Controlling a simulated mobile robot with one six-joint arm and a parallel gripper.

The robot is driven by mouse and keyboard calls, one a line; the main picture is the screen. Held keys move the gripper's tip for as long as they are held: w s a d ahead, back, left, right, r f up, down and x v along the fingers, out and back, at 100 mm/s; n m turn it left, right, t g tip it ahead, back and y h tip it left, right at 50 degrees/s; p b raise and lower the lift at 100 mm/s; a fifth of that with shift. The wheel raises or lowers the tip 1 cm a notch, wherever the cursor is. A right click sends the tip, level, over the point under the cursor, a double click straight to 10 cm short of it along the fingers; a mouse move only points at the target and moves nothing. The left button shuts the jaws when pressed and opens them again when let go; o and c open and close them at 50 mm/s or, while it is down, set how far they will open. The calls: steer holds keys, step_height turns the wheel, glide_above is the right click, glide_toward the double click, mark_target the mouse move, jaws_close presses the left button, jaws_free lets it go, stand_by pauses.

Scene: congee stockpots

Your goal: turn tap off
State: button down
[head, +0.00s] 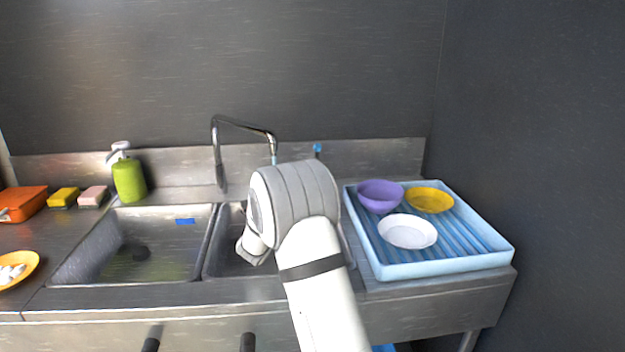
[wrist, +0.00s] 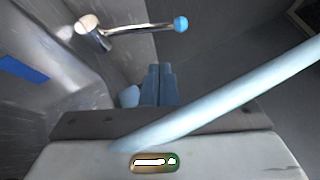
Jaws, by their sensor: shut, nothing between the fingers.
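The tap's curved metal spout (head: 245,123) rises behind the sinks in the head view. A short pale blue stream of water (head: 274,160) shows under its mouth. The tap lever's blue knob (head: 317,148) stands behind my arm. In the wrist view, the metal lever (wrist: 140,29) runs sideways to its blue knob (wrist: 181,24). My gripper (wrist: 158,70) is shut and empty, apart from the lever, with the knob above its fingertips in the picture. A pale blue stream (wrist: 230,96) crosses diagonally in front of the gripper. My arm hides the gripper in the head view.
A blue drying tray (head: 450,265) with a purple bowl (head: 380,196), yellow bowl (head: 429,200) and white plate (head: 407,231) stands right. The left basin (head: 140,250) is left of my arm. A green soap bottle (head: 129,181) and sponges (head: 63,197) stand further left.

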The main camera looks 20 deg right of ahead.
steer(key=x, duration=1)
steer(key=shift+w+a+n, duration=0.25)
steer(key=shift+w+n, duration=0.05)
